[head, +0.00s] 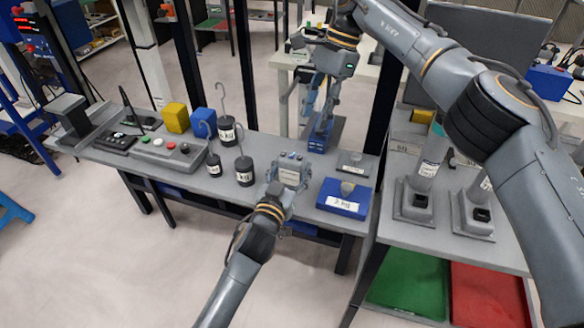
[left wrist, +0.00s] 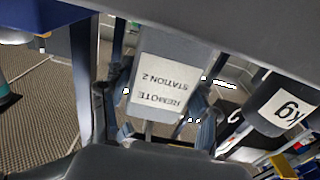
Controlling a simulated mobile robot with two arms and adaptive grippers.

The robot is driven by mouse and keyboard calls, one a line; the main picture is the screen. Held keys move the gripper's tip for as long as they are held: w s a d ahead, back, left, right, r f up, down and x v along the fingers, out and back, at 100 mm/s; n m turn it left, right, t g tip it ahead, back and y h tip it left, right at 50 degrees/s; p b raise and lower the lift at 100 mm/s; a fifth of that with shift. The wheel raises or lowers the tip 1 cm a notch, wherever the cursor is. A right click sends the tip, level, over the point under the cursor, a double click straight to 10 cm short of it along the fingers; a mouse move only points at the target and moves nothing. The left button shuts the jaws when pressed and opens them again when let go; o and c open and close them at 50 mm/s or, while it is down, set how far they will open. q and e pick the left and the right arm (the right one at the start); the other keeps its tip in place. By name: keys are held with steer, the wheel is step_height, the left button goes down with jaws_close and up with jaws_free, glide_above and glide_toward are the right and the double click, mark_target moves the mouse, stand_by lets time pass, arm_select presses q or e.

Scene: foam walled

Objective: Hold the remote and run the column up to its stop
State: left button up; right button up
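The remote (head: 290,173) is a small grey box with buttons on top, above the right part of the grey bench in the head view. Its label "REMOTE STATION 2" (left wrist: 160,87) appears upside down in the left wrist view. My left gripper (head: 287,182) has a finger on each side of the remote and looks shut on it. My right gripper (head: 325,110) points down over a blue-based fixture (head: 318,143) at the bench's back; whether its fingers are open is unclear. I cannot tell which upright is the column; dark posts (head: 187,50) stand behind the bench.
Hooked black weights (head: 244,170) stand left of the remote; one labelled kg (left wrist: 285,105) shows in the left wrist view. A control box with coloured buttons (head: 168,150), yellow and blue blocks and a blue box (head: 343,198) share the bench (head: 225,187). Another table stands right.

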arm_select(q)
steer(key=c, duration=0.6)
arm_select(e)
jaws_close()
stand_by(0.7)
